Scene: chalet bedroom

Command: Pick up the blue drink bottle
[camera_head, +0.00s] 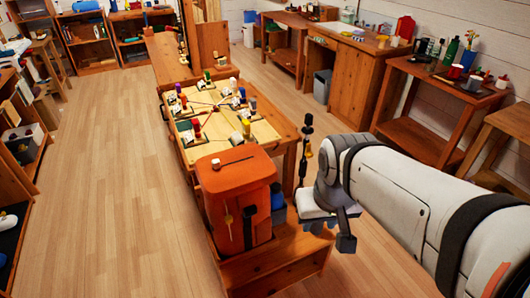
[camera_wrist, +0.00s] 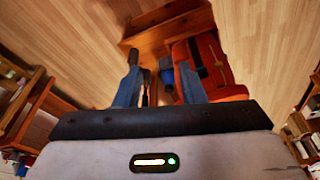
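A blue bottle (camera_head: 278,208) stands on the wooden bench, close against the right side of the orange backpack; the backpack partly hides it in the head view. In the wrist view a blue bottle (camera_wrist: 167,76) shows between the finger ends, beyond them and nearer the right finger. My gripper (camera_head: 331,234) is to the right of the bottle and bench in the head view, pointing down. In the wrist view my gripper (camera_wrist: 158,62) has its two fingers apart, with nothing visibly clamped between them.
The orange backpack (camera_head: 220,192) stands on the low wooden bench (camera_head: 265,265), right beside the bottle. A table (camera_head: 260,138) with several small items is behind it. Desks and shelves line the right wall. Open wooden floor (camera_head: 110,180) lies to the left.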

